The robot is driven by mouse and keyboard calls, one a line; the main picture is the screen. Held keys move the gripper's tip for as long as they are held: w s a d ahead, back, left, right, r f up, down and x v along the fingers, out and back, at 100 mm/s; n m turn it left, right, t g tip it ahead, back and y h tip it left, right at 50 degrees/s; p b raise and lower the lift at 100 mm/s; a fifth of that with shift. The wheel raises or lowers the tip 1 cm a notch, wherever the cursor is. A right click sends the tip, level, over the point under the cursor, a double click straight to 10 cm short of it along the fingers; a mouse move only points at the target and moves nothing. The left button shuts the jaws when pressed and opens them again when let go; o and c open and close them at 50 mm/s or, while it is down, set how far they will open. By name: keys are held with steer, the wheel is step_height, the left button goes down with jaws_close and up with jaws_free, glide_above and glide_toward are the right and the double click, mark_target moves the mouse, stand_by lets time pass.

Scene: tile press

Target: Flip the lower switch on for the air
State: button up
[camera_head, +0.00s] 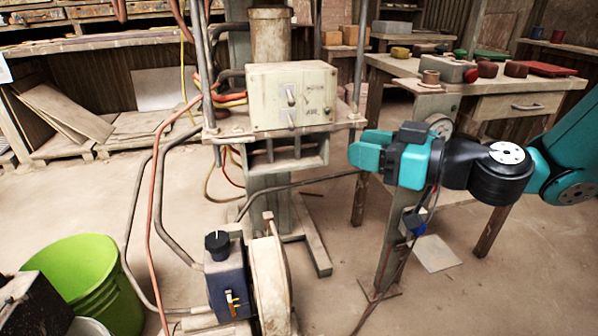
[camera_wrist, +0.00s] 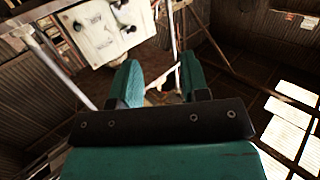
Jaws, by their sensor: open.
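A cream control box (camera_head: 265,98) sits on the press, with two small toggle switches on its front face. The upper switch (camera_head: 291,95) is above the lower switch (camera_head: 291,119); I cannot tell for sure which way the lower lever points. The box also shows at the top left of the wrist view (camera_wrist: 108,50), its face seen at an angle. My teal gripper (camera_head: 357,155) is to the right of the box and lower than it, apart from it. In the wrist view my gripper (camera_wrist: 158,76) has its two fingers spread, with nothing between them.
Metal posts (camera_head: 357,75) flank the box, with hoses and cables to its left. A wooden table (camera_head: 470,85) with parts stands behind my arm. Below are a blue unit with a black knob (camera_head: 226,280) and a green bucket (camera_head: 95,280). Open floor lies behind the press.

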step_height(320, 180, down, 3)
steer(key=w+d+m+t+b, duration=0.1)
steer(key=w+d+t, duration=0.1)
steer(key=w, duration=0.1)
steer(key=p, duration=0.8)
glide_toward(288, 114)
steer(key=shift+t+h, duration=0.3)
steer(key=a, duration=0.2)
steer(key=w+a+f+p, duration=0.1)
steer(key=w+a+p, duration=0.1)
steer(key=a, duration=0.1)
steer(key=shift+a+f, duration=0.35)
steer(key=shift+f, duration=0.05)
steer(key=shift+c, duration=0.4)
jaws_close()
steer(key=shift+r, duration=0.1)
